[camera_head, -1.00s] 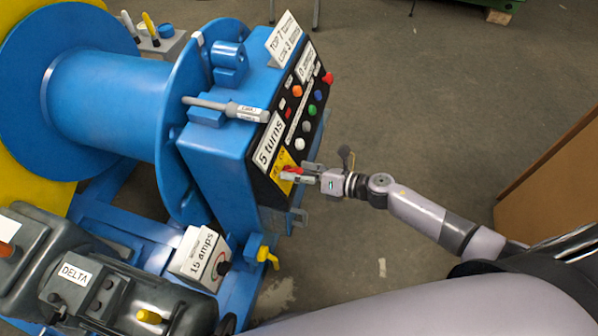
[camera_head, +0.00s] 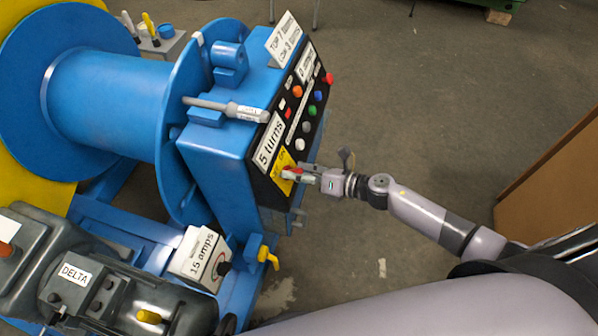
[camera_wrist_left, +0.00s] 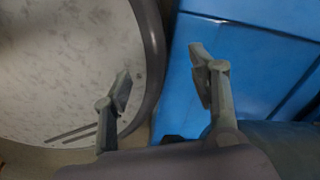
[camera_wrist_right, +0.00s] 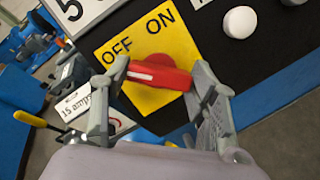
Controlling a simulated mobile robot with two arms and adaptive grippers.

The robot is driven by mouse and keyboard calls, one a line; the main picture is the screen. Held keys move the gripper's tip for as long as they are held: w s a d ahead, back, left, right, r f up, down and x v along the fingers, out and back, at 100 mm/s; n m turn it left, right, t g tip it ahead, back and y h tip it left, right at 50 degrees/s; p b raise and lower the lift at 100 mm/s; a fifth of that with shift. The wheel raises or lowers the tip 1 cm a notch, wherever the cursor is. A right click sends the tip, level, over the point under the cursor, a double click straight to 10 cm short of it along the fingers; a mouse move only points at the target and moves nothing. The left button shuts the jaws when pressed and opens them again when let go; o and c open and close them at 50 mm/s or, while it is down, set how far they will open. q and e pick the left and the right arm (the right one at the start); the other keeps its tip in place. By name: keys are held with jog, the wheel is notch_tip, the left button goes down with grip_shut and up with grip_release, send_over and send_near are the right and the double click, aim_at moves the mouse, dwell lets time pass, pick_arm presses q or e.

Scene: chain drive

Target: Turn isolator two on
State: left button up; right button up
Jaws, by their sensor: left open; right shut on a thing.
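The isolator is a red rotary knob (camera_wrist_right: 155,84) on a yellow plate (camera_wrist_right: 178,42) marked OFF and ON. In the right wrist view, the knob lies crosswise and the white mark is on its left end. No isolator number can be read. My right gripper (camera_head: 296,173) is shut on the knob, with a finger at each end. In the head view, the fingers partly hide the knob (camera_head: 289,172) at the panel's lower end. My left gripper (camera_wrist_left: 160,74) is open and empty, seen only in the left wrist view.
Coloured buttons (camera_head: 307,125) line the black panel above the plate. A yellow-handled valve (camera_head: 268,257) and a "15 amps" box (camera_head: 199,258) stand below left. A brown wooden panel (camera_head: 555,185) stands at right. Open floor (camera_head: 430,100) lies between.

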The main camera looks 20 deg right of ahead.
jog(key=shift+r+m+p, duration=0.25)
jog(key=shift+m+p, duration=0.55)
jog(key=shift+p, duration=0.25)
jog(key=m+h+p, duration=0.1)
jog(key=m+p, duration=0.4)
jog(key=p, duration=0.1)
jog(key=m+g+h+p, duration=0.1)
jog(key=m+p, duration=0.4)
jog(key=p, duration=0.1)
jog(key=shift+r+m, duration=0.15)
jog(key=shift+m, duration=0.25)
jog(key=m+p, duration=0.2)
jog(key=m, duration=0.1)
jog(key=shift+w+g+h+p, duration=0.1)
jog(key=shift+g+h+p, duration=0.2)
jog(key=shift+h, duration=0.1)
jog(key=shift+f+m+g+p, duration=0.25)
jog(key=shift+m+p, duration=0.55)
jog(key=shift+m, duration=0.4)
jog(key=o, duration=1.2)
jog(key=shift+c, duration=0.2)
